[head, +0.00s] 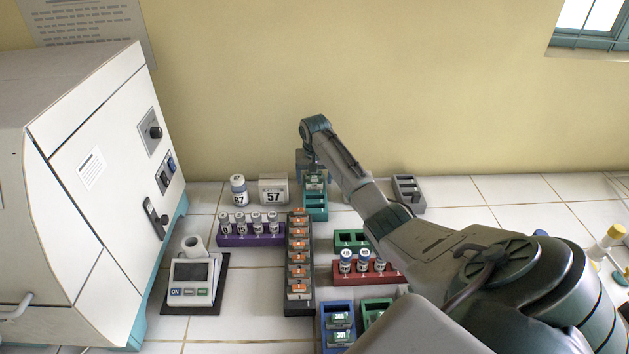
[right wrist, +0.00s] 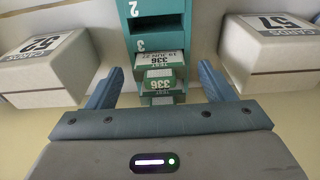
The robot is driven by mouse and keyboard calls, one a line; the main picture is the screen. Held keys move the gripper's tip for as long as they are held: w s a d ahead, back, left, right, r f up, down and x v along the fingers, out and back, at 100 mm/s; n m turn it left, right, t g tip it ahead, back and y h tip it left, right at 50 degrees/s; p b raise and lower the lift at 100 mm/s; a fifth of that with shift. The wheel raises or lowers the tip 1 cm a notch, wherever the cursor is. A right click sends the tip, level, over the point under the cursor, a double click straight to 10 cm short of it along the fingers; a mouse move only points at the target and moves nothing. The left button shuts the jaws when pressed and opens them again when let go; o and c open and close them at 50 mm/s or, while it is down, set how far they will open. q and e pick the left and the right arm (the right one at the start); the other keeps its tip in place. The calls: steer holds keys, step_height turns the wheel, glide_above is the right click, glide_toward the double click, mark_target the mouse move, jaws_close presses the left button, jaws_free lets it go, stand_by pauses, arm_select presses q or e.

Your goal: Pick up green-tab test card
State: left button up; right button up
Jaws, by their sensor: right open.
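My right gripper (head: 313,172) is over the far end of a teal rack (head: 316,211) near the wall. In the right wrist view its open fingers (right wrist: 158,86) stand either side of a green-tab test card (right wrist: 160,80) marked 336, with gaps on both sides. The card sits in the teal rack (right wrist: 150,10), just beyond slot 3. It also shows under the gripper in the head view (head: 315,182), partly hidden. My left gripper is out of view.
A box marked 57 (head: 274,190) and a 57 bottle (head: 238,190) stand left of the teal rack. A dark rack of orange-tab cards (head: 299,256), a purple vial rack (head: 250,237) and a red vial rack (head: 350,271) stand nearer. The incubator (head: 90,190) fills the left.

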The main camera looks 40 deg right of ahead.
steer(key=shift+w+f, duration=0.1)
steer(key=shift+f, duration=0.15)
steer(key=c, duration=1)
steer(key=shift+r, duration=0.1)
steer(key=shift+c, duration=0.2)
